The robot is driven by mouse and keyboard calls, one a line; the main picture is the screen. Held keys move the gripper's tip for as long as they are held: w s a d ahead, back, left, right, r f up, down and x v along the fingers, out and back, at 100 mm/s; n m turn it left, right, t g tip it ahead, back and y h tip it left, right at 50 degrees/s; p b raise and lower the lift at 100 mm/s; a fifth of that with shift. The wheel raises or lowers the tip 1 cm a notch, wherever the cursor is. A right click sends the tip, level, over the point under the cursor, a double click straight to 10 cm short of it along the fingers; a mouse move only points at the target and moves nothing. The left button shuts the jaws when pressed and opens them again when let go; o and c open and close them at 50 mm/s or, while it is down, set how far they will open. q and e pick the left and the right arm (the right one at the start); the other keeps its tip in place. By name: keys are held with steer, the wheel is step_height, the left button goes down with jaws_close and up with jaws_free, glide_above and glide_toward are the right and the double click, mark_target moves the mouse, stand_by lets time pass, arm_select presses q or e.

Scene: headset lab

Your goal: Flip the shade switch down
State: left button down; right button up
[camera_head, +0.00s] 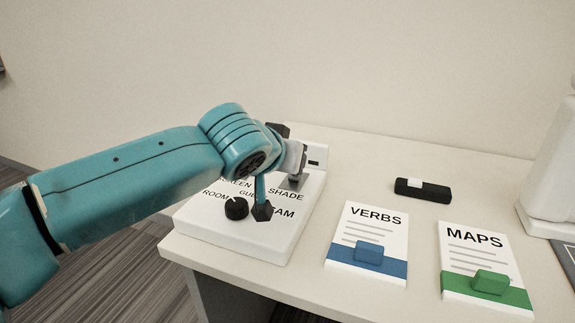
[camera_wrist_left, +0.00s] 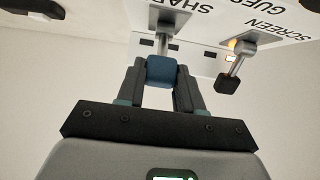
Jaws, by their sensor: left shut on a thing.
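The white control panel (camera_head: 225,235) lies on the table in the head view, with labels including SHADE, SCREEN and ROOM. In the left wrist view the shade switch (camera_wrist_left: 161,70) is a metal lever with a blue cap, rising from a plate by the SHADE label. My left gripper (camera_wrist_left: 161,66) is shut on that cap, one dark finger on each side. In the head view my left wrist covers the upper right of the panel and hides the switch's cap. My right gripper is in neither view.
A neighbouring lever with a black cap (camera_wrist_left: 228,84) stands close by, beside the SCREEN and GUEST labels. A black knob (camera_head: 237,208) sits on the panel. The VERBS card (camera_head: 352,222), MAPS card (camera_head: 462,255) and a small black block (camera_head: 436,191) lie to the right.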

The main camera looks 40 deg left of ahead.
arm_select(q)
steer(key=c, duration=1.1)
jaws_free()
steer(key=o, duration=0.4)
steer(key=shift+w+f, duration=0.1)
steer(key=shift+w, duration=0.1)
steer(key=shift+s, duration=0.1)
steer(key=p+v, duration=0.4)
steer(key=v, duration=1.2)
steer(key=shift+s+a, duration=0.1)
steer(key=shift+s, duration=0.1)
steer(key=shift+p, duration=0.3)
